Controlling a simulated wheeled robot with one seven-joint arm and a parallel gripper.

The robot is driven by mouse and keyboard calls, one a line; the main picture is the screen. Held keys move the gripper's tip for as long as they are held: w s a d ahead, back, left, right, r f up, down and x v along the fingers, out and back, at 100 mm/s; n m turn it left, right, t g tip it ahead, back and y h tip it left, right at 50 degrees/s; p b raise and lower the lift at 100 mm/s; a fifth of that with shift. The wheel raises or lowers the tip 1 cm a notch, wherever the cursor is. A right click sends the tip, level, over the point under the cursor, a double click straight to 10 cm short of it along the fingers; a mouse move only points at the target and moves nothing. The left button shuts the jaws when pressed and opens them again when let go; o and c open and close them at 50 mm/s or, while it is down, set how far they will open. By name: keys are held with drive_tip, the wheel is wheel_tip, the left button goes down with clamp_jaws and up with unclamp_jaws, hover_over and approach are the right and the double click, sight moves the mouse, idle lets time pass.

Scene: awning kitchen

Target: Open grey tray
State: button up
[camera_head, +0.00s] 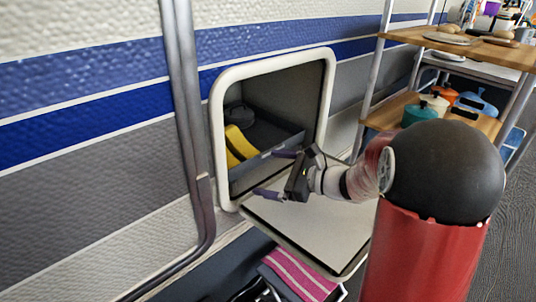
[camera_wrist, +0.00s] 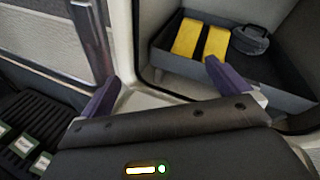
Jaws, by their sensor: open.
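The dark grey tray (camera_head: 275,143) sits inside a white-framed wall opening, with two yellow pieces (camera_head: 240,145) and a dark round item (camera_head: 239,115) in it. In the wrist view, the tray (camera_wrist: 275,93) shows at upper right with the yellow pieces (camera_wrist: 201,41) and a grey item (camera_wrist: 250,40). My gripper (camera_head: 275,173) is at the mouth of the opening, above the lowered flap, with its purple fingers apart and nothing between them. In the wrist view my gripper (camera_wrist: 161,70) has its right finger overlapping the tray in the picture; contact cannot be told.
The pale flap (camera_head: 310,228) hangs open below the frame (camera_head: 217,130). A grey pipe (camera_head: 190,120) runs down the wall at left. A wooden shelf unit (camera_head: 440,45) with pots stands at right. A pink striped cloth (camera_head: 298,278) lies below the flap.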

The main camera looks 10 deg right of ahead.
drive_tip(key=w+d+f+m+t, duration=0.1)
drive_tip(key=w+d+m, duration=0.1)
drive_tip(key=w+d+f+m+t+h, duration=0.1)
drive_tip(key=w+d+m+t, duration=0.1)
drive_tip(key=w+d+m, duration=0.1)
drive_tip(key=w+d+f+m+t, duration=0.2)
drive_tip(key=d, duration=0.1)
drive_tip(key=shift+w+d+h, duration=0.2)
drive_tip(key=shift+w+h, duration=0.1)
drive_tip(key=shift+h, duration=0.1)
drive_tip(key=shift+w+m, duration=0.3)
drive_tip(key=x, duration=0.7)
drive_tip(key=shift+w, duration=0.15)
drive_tip(key=c, duration=1.1)
drive_tip(key=b+v, duration=0.1)
drive_tip(key=v, duration=0.8)
drive_tip(key=shift+s+d, duration=0.1)
drive_tip(key=shift+s, duration=0.35)
